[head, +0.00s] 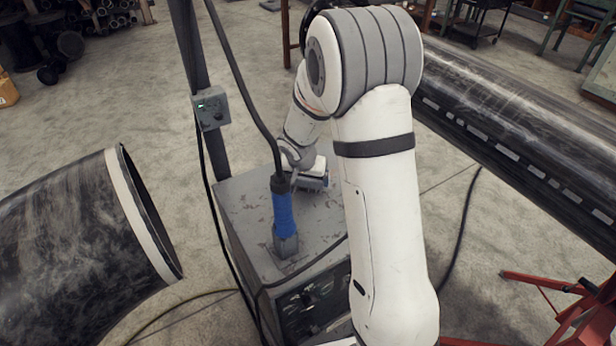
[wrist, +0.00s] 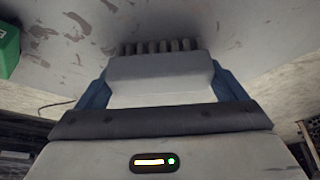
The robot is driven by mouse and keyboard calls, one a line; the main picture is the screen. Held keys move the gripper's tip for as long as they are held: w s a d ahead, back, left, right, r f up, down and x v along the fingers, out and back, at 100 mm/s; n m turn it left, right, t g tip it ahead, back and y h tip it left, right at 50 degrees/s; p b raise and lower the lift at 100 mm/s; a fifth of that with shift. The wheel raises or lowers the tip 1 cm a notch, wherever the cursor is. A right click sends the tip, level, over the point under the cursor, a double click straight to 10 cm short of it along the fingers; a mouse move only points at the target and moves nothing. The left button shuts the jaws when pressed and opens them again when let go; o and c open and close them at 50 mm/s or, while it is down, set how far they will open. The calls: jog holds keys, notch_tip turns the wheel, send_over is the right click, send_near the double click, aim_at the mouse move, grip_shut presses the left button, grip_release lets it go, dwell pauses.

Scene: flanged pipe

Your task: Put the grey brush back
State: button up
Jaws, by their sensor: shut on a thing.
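The grey brush (wrist: 160,70) shows in the wrist view as a pale grey block with a row of dark bristles at its far end. My gripper (wrist: 158,88) is shut on it, with a blue finger on each side. In the head view my gripper (head: 316,183) is low over the back right part of the grey cabinet's worn top (head: 240,200). My arm hides much of it there, and I cannot make out the brush clearly. Whether the brush touches the top I cannot tell.
A blue-handled tool (head: 284,215) with a thick cable stands on the cabinet, just in front of my gripper. A post with a small control box (head: 211,108) rises at the left. Large dark pipes (head: 80,235) flank the cabinet. A green object (wrist: 8,48) shows in the wrist view.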

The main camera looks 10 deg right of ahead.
aim_at(304, 196)
jog(key=shift+f, duration=0.15)
jog(key=o, duration=0.6)
jog(key=shift+r, duration=0.3)
jog(key=v, duration=0.7)
jog(key=shift+r+b, duration=0.1)
jog(key=shift+b, duration=0.25)
jog(key=shift+s, duration=0.1)
